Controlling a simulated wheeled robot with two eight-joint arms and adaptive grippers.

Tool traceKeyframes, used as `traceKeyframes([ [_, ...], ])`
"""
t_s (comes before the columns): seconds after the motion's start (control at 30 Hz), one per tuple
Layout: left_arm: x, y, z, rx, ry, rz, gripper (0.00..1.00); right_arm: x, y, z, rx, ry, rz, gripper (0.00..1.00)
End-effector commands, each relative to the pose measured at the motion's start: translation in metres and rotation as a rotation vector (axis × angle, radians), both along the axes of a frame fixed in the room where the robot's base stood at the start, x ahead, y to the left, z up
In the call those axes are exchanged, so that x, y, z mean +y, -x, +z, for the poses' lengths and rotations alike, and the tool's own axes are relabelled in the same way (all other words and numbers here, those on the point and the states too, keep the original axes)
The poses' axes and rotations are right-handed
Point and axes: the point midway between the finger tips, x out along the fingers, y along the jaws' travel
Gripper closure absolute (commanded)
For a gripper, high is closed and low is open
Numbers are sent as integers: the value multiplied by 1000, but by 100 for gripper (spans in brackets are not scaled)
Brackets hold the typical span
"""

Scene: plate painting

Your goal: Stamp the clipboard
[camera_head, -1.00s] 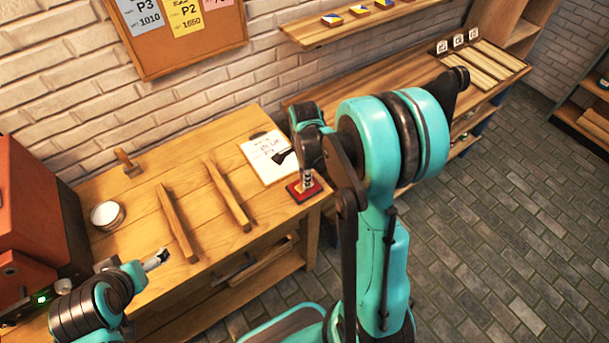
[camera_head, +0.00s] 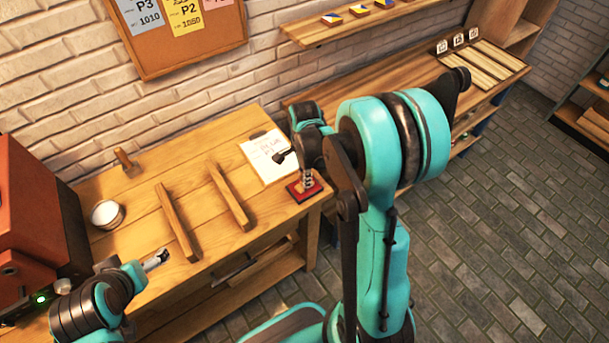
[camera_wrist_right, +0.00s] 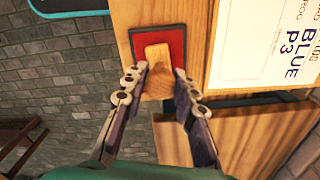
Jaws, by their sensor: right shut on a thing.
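The clipboard (camera_head: 266,158) lies on the wooden workbench with a white sheet on it. In the right wrist view its paper (camera_wrist_right: 265,40) shows "BLUE P3" in dark letters. A red ink pad (camera_head: 296,191) lies at the bench's front right corner, beside the clipboard; it also shows in the wrist view (camera_wrist_right: 176,38). A wooden stamp (camera_wrist_right: 157,55) is over the pad, and I cannot tell whether it touches it. My right gripper (camera_wrist_right: 158,76) is shut on the stamp; it also shows in the head view (camera_head: 306,182). My left gripper (camera_head: 158,258) is near the bench's front left; its jaws are unclear.
Two wooden bars (camera_head: 178,224) (camera_head: 230,196) lie across the bench middle. A white-topped round container (camera_head: 107,214) and a wooden-handled tool (camera_head: 127,161) stand at the left. A red machine (camera_head: 38,225) is at far left. Bare bench top lies between the bars and the clipboard.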

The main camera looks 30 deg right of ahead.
Motion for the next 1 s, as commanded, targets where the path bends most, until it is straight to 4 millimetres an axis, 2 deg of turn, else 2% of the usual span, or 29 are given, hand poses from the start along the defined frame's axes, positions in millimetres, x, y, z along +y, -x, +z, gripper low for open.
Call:
traceKeyframes([
  [0.37, 0, 0, 3, 0, 0, 0, 12, 0, 0, 3, 1, 0, 0, 91],
  [1.0, 0, 0, 42, 0, 0, 0, 12, 0, 0, 57, 0, 0, 0, 92],
])
